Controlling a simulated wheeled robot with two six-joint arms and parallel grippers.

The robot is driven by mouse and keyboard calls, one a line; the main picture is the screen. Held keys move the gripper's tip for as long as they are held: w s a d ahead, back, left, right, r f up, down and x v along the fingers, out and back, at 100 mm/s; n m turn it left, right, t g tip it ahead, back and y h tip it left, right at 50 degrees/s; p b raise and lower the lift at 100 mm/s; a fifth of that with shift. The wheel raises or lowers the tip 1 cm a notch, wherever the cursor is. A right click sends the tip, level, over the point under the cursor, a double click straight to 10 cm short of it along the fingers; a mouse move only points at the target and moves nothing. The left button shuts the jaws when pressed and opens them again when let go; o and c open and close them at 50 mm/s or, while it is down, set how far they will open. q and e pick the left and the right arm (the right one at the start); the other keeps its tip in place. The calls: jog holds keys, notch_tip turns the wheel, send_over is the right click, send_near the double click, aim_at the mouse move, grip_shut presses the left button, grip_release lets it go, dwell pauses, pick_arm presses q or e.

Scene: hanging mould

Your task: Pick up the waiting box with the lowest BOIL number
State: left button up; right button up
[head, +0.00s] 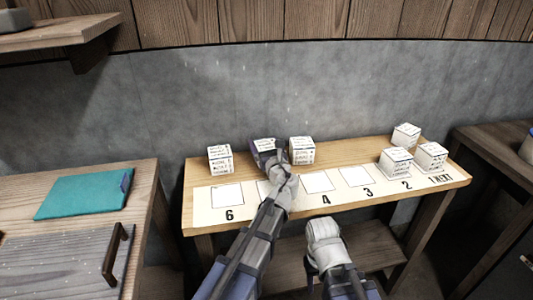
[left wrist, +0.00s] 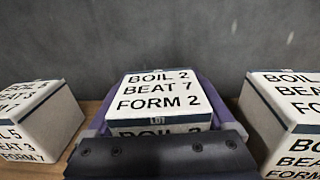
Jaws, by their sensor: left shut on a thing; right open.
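My left gripper (head: 267,155) is shut on a white box (head: 264,143) at the back of the wooden bench. In the left wrist view this box (left wrist: 162,92) sits between the purple fingers and reads BOIL 2, BEAT 7, FORM 2. I cannot tell whether it is clear of the bench. A white box (head: 220,158) stands to its left; its cut-off label in the left wrist view (left wrist: 35,125) shows a 5 on top. Another box (head: 302,150) stands close on its right, its BOIL number cut off. My right gripper (head: 325,243) is open and low before the bench.
A numbered strip (head: 338,197) runs along the bench front; squares 6, 4 and 3 are empty. Boxes stand at 2 (head: 396,161) and NEXT (head: 430,156), with another box (head: 406,135) behind. A teal folder (head: 85,194) lies on the left table.

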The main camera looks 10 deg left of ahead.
pick_arm(q)
jog(key=shift+r, duration=0.2)
notch_tip(320, 180, up, 10)
jog(key=p, duration=1)
jog(key=shift+f, duration=0.1)
jog(key=shift+f, duration=0.1)
